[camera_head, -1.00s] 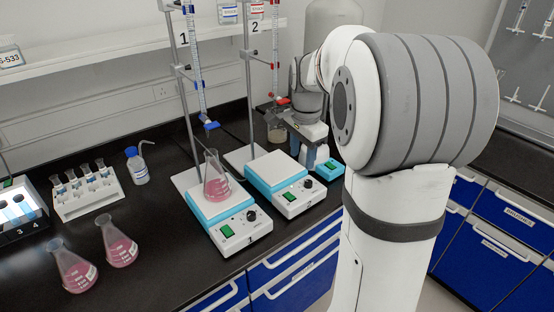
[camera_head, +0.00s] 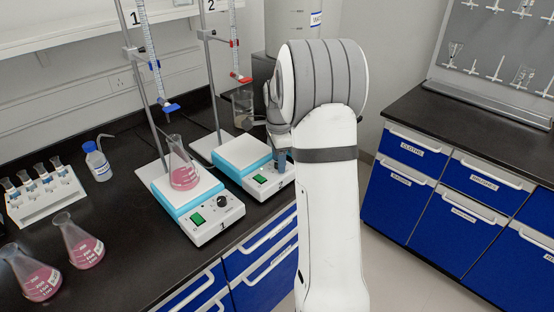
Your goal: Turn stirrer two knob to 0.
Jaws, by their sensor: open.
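Stirrer two (camera_head: 238,153) is the right-hand blue and white hotplate stirrer, below the burette stand labelled 2. Its top plate is bare. Its front panel has a green switch (camera_head: 260,181). My gripper (camera_head: 284,165) is at the right end of that front panel, pointing down, where it covers the knob. The knob and any dial marks are hidden, so its setting does not show. The fingers are small and partly behind my arm; they look empty, and I cannot tell whether they touch the knob.
Stirrer one (camera_head: 207,215) stands close on the left with a flask of pink liquid (camera_head: 184,172) on it. Two burette stands rise behind. More pink flasks (camera_head: 77,240), a wash bottle (camera_head: 97,162) and a tube rack (camera_head: 45,195) are further left. A beaker (camera_head: 243,105) is behind stirrer two.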

